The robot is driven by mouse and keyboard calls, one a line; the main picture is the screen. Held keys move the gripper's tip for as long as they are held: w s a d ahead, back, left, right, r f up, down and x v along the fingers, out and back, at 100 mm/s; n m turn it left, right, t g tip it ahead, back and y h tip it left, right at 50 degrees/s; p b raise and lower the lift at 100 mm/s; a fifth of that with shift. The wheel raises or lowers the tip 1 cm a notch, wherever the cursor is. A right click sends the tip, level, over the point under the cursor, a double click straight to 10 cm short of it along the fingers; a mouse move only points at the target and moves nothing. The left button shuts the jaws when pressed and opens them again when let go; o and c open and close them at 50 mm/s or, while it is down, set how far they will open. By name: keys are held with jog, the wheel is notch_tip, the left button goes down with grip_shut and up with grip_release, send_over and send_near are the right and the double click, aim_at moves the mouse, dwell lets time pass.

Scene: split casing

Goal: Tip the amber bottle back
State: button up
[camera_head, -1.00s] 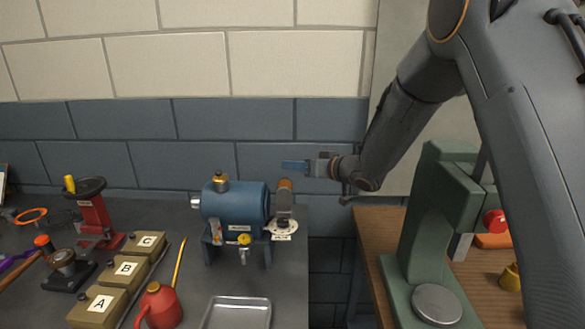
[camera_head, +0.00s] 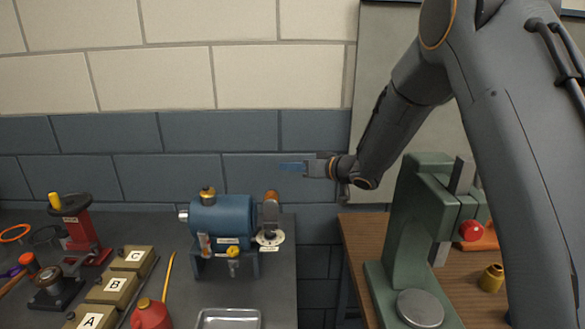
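A blue casing (camera_head: 222,222) with a brass cap on top stands on the grey bench. No bottle shows clearly. A small orange-brown rounded piece (camera_head: 271,196) tops a grey part at the casing's right end, above a white disc (camera_head: 270,237). A small pale and orange piece (camera_head: 204,243) is on the casing's front left. I cannot tell which of these, if either, is the amber bottle.
A green press (camera_head: 405,235) stands on the wooden table at right. Boxes A, B and C (camera_head: 112,288), a red can (camera_head: 152,314) and a red stand (camera_head: 82,230) are at left. A metal tray (camera_head: 228,319) lies in front. A gap separates bench and table.

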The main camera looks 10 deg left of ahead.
dwell(0.4)
notch_tip(320, 180, up, 10)
jog(key=b, duration=0.2)
jog(key=shift+b, duration=0.35)
jog(key=shift+s, duration=0.1)
